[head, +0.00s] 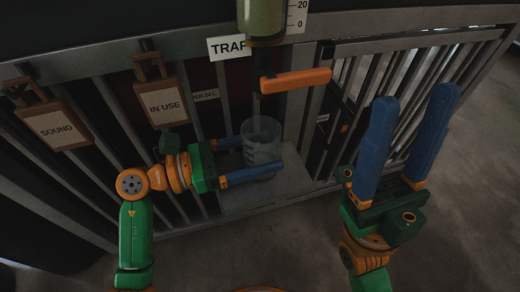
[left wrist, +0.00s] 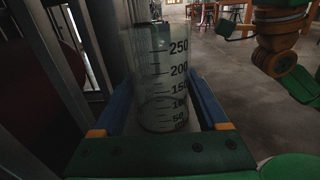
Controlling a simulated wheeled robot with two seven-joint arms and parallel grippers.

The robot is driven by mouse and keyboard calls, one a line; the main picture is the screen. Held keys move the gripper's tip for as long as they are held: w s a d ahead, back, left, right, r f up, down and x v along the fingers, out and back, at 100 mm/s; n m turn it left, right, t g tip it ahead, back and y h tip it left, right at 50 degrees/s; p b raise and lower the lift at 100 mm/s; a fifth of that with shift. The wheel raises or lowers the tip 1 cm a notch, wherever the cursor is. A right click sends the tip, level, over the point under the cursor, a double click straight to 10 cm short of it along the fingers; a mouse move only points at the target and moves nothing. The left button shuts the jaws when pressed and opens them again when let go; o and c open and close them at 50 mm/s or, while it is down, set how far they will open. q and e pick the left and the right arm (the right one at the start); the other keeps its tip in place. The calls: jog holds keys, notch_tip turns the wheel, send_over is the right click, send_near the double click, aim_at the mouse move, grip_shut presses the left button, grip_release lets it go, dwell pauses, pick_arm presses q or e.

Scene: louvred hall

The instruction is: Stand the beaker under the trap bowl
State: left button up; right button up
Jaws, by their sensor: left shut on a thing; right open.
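The clear beaker (head: 262,141) stands upright over a grey ledge (head: 297,184). I cannot tell whether its base touches the ledge. Its graduations up to 250 show in the left wrist view (left wrist: 163,75). My left gripper (head: 262,151) is shut on the beaker, with one blue finger on either side. The trap bowl (head: 262,18), an olive-green vessel at the top, has a thin pipe (head: 256,108) below it that ends near the beaker's mouth in the picture. My right gripper (head: 418,105) is open and empty at the right, its fingers pointing up.
An orange lever (head: 297,79) juts right below the bowl, above the beaker. A TRAP sign (head: 226,47) and a scale (head: 298,15) flank the bowl. Tags reading SOUND (head: 62,126) and IN USE (head: 164,105) hang on the louvres at left.

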pick_arm(q)
jog(key=o, duration=1.3)
jog(key=shift+c, duration=0.2)
jog(key=s+a, duration=0.1)
jog(key=s, duration=0.1)
jog(key=s+a, duration=0.1)
jog(key=s, duration=0.2)
jog(key=s+a+b, duration=0.1)
jog(key=s+a, duration=0.1)
jog(key=s, duration=0.1)
jog(key=shift+a+f, duration=0.1)
jog(key=shift+f, duration=0.1)
jog(key=v, duration=0.7)
jog(key=shift+w+a+r+t, duration=0.2)
jog(key=shift+r+t, duration=0.1)
